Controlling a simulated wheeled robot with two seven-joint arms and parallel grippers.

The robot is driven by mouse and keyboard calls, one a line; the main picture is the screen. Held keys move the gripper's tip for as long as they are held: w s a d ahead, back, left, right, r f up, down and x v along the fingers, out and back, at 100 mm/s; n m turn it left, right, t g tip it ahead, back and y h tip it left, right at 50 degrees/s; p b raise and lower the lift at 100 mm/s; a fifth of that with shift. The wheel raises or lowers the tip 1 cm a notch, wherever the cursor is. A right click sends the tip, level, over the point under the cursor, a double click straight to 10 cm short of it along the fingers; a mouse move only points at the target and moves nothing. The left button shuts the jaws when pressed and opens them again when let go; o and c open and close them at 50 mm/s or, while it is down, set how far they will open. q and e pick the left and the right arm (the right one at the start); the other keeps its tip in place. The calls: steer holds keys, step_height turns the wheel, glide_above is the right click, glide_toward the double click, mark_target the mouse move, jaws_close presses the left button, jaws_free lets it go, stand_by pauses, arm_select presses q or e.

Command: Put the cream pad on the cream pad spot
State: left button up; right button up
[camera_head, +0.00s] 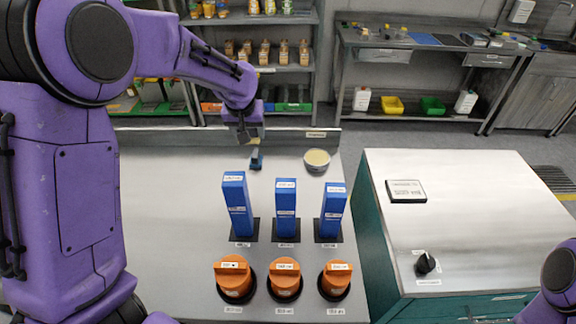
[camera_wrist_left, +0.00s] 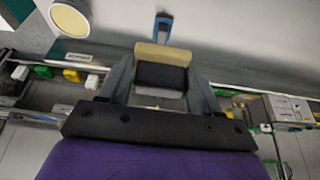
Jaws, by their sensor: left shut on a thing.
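My left gripper (camera_head: 243,138) is over the back of the grey worktop, pointing down. In the left wrist view its two fingers (camera_wrist_left: 162,85) are shut on a block with a cream face and a dark body, which looks like the cream pad (camera_wrist_left: 163,54). The held block is small and hard to make out in the head view. It appears above the worktop, near a small blue and dark item (camera_head: 256,159). I cannot tell which marked place is the cream pad spot. My right gripper is out of view; only part of the right arm shows at the lower right.
A round container with a cream top (camera_head: 317,160) stands right of the left gripper. Three upright blue blocks (camera_head: 286,208) and three orange knobs (camera_head: 285,278) stand nearer. A steel-topped cabinet (camera_head: 470,215) carries a black-edged plate (camera_head: 405,191) and a black knob (camera_head: 425,263).

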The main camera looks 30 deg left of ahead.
arm_select(q)
steer(key=f+b, duration=0.3)
steer(key=shift+s+a+f, duration=0.35)
steer(key=shift+a, duration=0.05)
steer(key=shift+w+a+f, duration=0.1)
steer(key=shift+f, duration=0.2)
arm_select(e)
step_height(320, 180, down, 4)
arm_select(q)
steer(key=w+d+f+p, duration=0.1)
steer(key=w+d+f, duration=0.1)
steer(key=w+f, duration=0.1)
steer(key=w+d+f+p, duration=0.1)
steer(key=w+f+p, duration=0.1)
steer(key=w, duration=0.3)
steer(key=w+d+f+p, duration=0.1)
steer(key=w+d+f, duration=0.1)
steer(key=w+f, duration=0.2)
steer(key=shift+w+d+f, duration=0.3)
step_height(320, 180, down, 3)
steer(key=shift+w+f+p, duration=0.1)
steer(key=shift+p, duration=1.1)
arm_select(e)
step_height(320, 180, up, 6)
arm_select(q)
steer(key=shift+f, duration=0.1)
steer(key=o, duration=0.9)
steer(key=shift+o, duration=0.2)
